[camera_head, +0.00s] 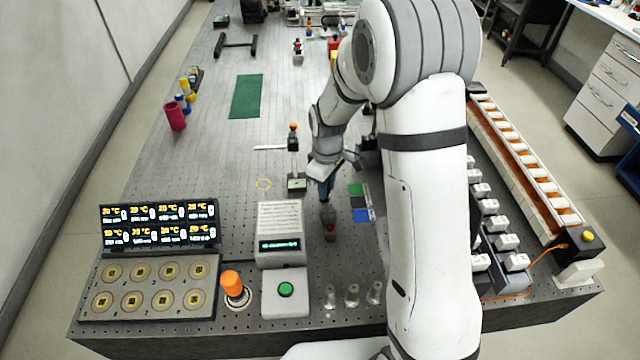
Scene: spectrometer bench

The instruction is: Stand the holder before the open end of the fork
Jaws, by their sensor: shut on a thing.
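My gripper (326,194) points down at the middle of the bench, with dark blue fingers. I cannot pick out the fork with certainty. A dark post with an orange knob and a pale side rod (293,140) stands just left of and beyond my gripper.
A console with a green button (282,222) stands close in front, left of the held piece. Several small glass vials (352,295) stand at the near edge.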

